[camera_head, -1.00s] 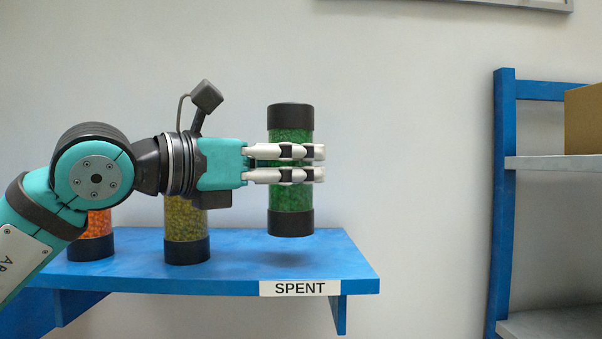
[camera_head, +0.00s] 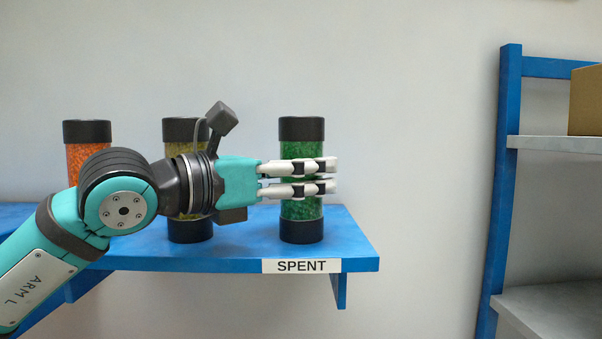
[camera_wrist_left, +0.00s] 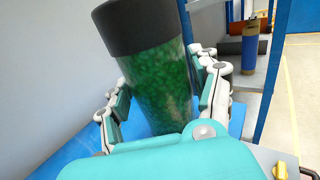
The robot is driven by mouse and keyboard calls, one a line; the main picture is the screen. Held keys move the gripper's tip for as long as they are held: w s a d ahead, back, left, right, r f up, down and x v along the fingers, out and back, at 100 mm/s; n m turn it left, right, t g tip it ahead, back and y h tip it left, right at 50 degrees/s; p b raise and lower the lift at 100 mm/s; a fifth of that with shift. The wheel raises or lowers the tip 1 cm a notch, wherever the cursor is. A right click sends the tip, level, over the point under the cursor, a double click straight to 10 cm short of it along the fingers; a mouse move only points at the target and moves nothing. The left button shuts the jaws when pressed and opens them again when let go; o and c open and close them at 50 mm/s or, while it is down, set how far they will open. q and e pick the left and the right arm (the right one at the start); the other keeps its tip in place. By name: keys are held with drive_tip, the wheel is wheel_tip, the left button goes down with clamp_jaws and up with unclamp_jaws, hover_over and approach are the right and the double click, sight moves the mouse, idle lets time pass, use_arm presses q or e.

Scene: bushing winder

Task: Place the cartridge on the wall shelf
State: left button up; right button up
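The green cartridge (camera_head: 302,215), a clear cylinder of green granules with black end caps, stands upright at the right end of the blue wall shelf (camera_head: 240,255), above the "SPENT" label. Its base appears to rest on the shelf board, with no visible gap beneath. My left gripper (camera_head: 325,177) reaches in from the left, level, with its fingers around the cartridge's middle. In the left wrist view the fingers flank the green cartridge (camera_wrist_left: 155,85) on both sides, pads against it as far as shows. My right gripper is out of view.
A yellow cartridge (camera_head: 188,230) stands left of the green one, partly behind my gripper. An orange cartridge (camera_head: 87,133) stands farther left, partly behind my arm. A blue rack (camera_head: 502,190) with grey shelves and a cardboard box (camera_head: 586,100) stands at the right.

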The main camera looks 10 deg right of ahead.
use_arm(q)
drive_tip(key=shift+o, duration=1.1)
drive_tip(key=shift+r, duration=0.2)
drive_tip(key=shift+a+f, duration=0.2)
drive_tip(key=shift+a, duration=0.15)
drive_tip(key=b+v, duration=0.2)
drive_tip(key=v, duration=0.4)
drive_tip(key=shift+d+b, duration=0.1)
drive_tip(key=shift+b, duration=0.3)
drive_tip(key=shift+s+a+r, duration=0.15)
drive_tip(key=shift+s+a, duration=0.1)
drive_tip(key=shift+a, duration=0.25)
